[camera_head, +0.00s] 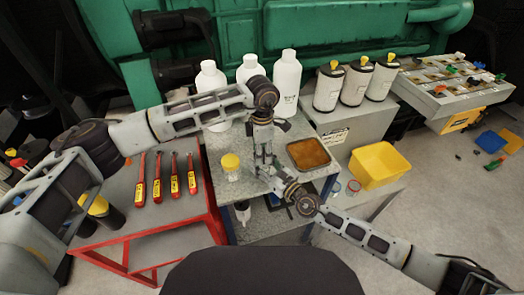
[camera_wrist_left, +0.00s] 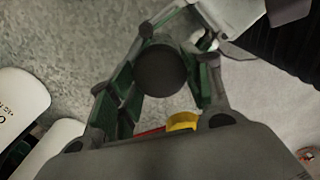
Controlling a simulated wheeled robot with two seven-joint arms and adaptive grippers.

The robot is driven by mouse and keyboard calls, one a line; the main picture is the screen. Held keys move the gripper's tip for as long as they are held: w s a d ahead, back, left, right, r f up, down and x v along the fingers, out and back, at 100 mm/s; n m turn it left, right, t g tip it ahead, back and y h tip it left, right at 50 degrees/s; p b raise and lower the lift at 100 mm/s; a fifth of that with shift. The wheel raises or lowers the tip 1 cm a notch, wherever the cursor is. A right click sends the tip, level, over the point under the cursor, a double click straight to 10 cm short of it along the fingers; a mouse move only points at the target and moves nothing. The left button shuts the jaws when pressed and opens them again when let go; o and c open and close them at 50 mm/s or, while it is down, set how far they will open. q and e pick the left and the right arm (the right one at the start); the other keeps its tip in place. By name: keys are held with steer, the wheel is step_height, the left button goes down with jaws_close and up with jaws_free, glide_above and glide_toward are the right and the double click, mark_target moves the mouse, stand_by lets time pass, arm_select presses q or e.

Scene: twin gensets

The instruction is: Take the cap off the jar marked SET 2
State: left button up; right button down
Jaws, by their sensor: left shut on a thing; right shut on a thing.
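My left gripper (camera_head: 264,152) points down over the stone-topped table. In the left wrist view its green-padded fingers close around a dark round cap (camera_wrist_left: 160,70). The jar under the cap is mostly hidden by the grippers, and no SET 2 marking can be read. My right gripper (camera_head: 272,176) comes in low from the right and meets the same spot, shut on what seems to be the jar's body; its grip is largely hidden. A clear jar with a yellow cap (camera_head: 230,162) stands apart on the table, just left of the grippers.
A tray with orange-brown contents (camera_head: 308,154) lies right of the grippers. White bottles (camera_head: 286,82) stand behind. A red-framed table (camera_head: 165,215) at left holds several red tools. A yellow bin (camera_head: 378,165) and yellow-topped canisters (camera_head: 356,80) are at right.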

arm_select(q)
steer(key=n, duration=0.5)
steer(key=shift+n, duration=0.3)
steer(key=n, duration=1.6)
steer(key=shift+r+n, duration=0.1)
steer(key=shift+n, duration=0.3)
steer(key=shift+r, duration=1.2)
stand_by(0.8)
steer(key=shift+r, duration=1.9)
